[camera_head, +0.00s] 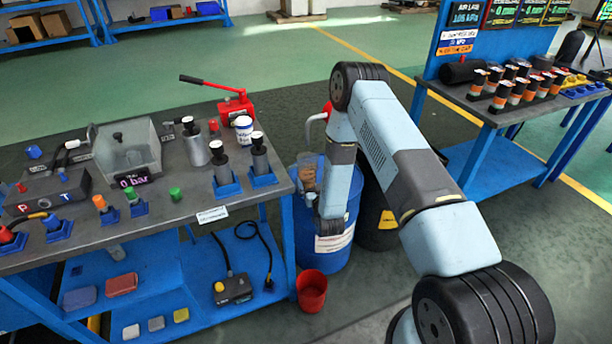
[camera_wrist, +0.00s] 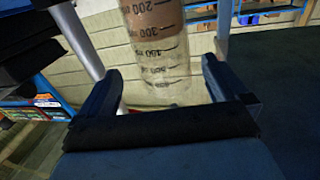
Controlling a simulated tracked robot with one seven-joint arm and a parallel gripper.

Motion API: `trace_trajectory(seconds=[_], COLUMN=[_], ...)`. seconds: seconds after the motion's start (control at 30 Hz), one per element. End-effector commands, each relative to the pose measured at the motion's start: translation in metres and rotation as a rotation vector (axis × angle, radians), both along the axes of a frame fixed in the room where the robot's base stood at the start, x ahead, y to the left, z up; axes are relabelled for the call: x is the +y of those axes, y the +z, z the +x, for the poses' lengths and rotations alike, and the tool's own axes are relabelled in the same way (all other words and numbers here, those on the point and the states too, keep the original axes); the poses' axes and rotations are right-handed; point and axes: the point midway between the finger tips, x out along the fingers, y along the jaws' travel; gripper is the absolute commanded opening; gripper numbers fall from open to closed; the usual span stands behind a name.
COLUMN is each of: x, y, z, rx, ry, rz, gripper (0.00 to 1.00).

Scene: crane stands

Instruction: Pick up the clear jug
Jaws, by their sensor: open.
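The clear jug (camera_head: 306,172) shows in the head view beside my arm's end, over the blue drum. It has dark graduation marks and brown content. In the wrist view the jug (camera_wrist: 158,55) stands large between the two fingers of my gripper (camera_wrist: 160,70), with its far end cut off by the picture's top edge. The fingers are apart, with a visible gap on each side of the jug. Whether the jug lies fully between them or just beyond them is hard to tell. In the head view my arm hides the gripper's fingers.
The blue drum (camera_head: 325,252) and a black drum (camera_head: 378,215) stand right of the workbench (camera_head: 190,165). A red hand pump (camera_head: 236,106) sits on the bench near that side. A red bucket (camera_head: 311,291) is on the floor. Another bench (camera_head: 470,107) with several canisters stands at right.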

Motion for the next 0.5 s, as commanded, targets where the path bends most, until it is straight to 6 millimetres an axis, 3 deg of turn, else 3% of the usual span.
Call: trace_trajectory(seconds=[0.23, 0.5], x=[0.004, 0.014], y=[0.000, -0.001], z=[0.014, 0.048], rx=[-0.001, -0.002], ry=[0.000, -0.001], rz=[0.000, 0.000], gripper=[1.00, 1.00])
